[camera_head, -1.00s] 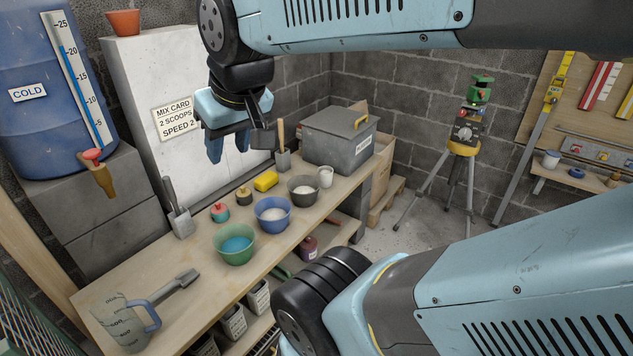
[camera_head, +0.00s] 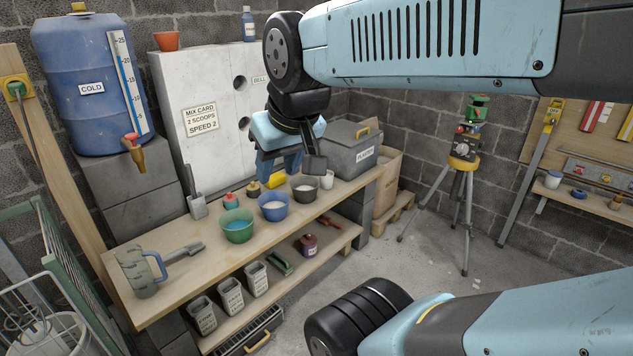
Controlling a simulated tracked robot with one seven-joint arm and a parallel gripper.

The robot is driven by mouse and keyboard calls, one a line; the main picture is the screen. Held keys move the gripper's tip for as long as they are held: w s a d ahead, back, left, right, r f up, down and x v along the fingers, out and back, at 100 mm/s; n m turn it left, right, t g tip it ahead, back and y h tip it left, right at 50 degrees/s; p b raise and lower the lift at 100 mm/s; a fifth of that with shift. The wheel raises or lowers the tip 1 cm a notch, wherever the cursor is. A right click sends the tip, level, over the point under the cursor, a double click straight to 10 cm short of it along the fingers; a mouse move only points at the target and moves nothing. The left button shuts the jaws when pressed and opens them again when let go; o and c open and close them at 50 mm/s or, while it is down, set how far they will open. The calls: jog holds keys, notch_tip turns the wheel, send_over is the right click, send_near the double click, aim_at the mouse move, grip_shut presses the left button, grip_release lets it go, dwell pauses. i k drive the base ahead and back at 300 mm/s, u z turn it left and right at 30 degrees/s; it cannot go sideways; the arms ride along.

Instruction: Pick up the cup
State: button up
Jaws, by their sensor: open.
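A small white cup (camera_head: 327,179) stands upright on the wooden workbench (camera_head: 190,270), at its back right beside the grey lidded box. My gripper (camera_head: 280,165) hangs in the air over the back of the bench, fingers pointing down. It is open and holds nothing. In the picture it is left of the cup, with the dark bowl (camera_head: 305,188) between them. A dark square part beside the fingers comes close to the cup's upper left in the picture. My gripper partly hides the yellow sponge (camera_head: 277,181). I cannot tell its exact height or depth relative to the cup.
The grey box (camera_head: 352,150) blocks the space behind the cup. A tripod (camera_head: 465,190) stands right on open floor.

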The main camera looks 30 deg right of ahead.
aim_at(326, 182)
jog(key=z, duration=0.3)
jog(key=i, duration=0.65)
jog(key=z, duration=0.75)
jog(key=i, duration=0.6)
jog(key=k, duration=0.5)
jog(key=z, duration=0.55)
jog(key=i, duration=0.15)
jog(key=u, duration=3.25)
jog(key=k, duration=0.95)
